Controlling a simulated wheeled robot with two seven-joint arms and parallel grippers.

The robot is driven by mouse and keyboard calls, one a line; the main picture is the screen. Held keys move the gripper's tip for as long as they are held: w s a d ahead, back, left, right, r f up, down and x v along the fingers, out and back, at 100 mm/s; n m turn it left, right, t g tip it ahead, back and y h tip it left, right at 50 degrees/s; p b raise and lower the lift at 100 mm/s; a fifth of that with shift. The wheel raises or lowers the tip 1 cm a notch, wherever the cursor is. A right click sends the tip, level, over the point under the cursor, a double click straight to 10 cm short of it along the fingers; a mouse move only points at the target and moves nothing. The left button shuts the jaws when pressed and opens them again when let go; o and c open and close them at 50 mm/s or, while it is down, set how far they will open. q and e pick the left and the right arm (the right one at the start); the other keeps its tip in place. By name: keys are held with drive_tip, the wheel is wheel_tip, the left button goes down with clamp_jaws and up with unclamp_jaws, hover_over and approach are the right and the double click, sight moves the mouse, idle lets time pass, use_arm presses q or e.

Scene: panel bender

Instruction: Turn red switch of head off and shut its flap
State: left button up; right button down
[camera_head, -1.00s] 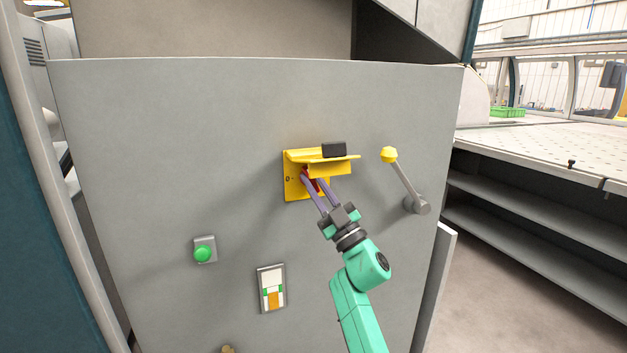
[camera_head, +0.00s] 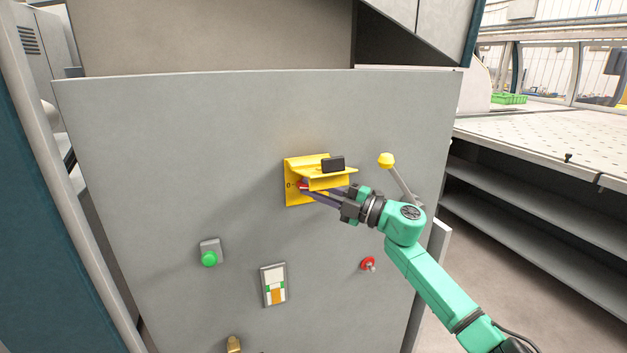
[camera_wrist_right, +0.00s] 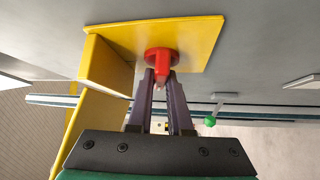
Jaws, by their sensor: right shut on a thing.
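The yellow switch plate (camera_head: 293,199) is on the grey panel, with a "0" mark at its left edge. Its yellow flap (camera_head: 318,183) is raised and sticks out over the switch, with a black block (camera_head: 333,165) on top. The red switch (camera_head: 303,184) shows only partly under the flap in the head view; it shows clearly in the right wrist view (camera_wrist_right: 161,60). My right gripper (camera_head: 306,191) reaches in from the right below the flap. Its purple fingers are shut on the red switch (camera_wrist_right: 162,76). My left gripper is not in view.
A lever with a yellow knob (camera_head: 386,160) is right of the plate, close to my right arm. A red knob (camera_head: 368,264), a green button (camera_head: 209,257) and a small indicator panel (camera_head: 274,285) are lower down. The panel left of the plate is clear.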

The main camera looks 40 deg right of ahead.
drive_tip(key=shift+n+g+h+p, duration=0.3)
drive_tip(key=shift+n+g+p, duration=0.7)
drive_tip(key=shift+n+p, duration=0.15)
drive_tip(key=shift+f, duration=0.1)
drive_tip(key=c, duration=0.8)
unclamp_jaws()
drive_tip(key=shift+c, duration=0.2)
drive_tip(key=b+v, duration=0.3)
drive_tip(key=v, duration=1.1)
drive_tip(key=shift+s+d, duration=0.15)
drive_tip(key=shift+s, duration=0.15)
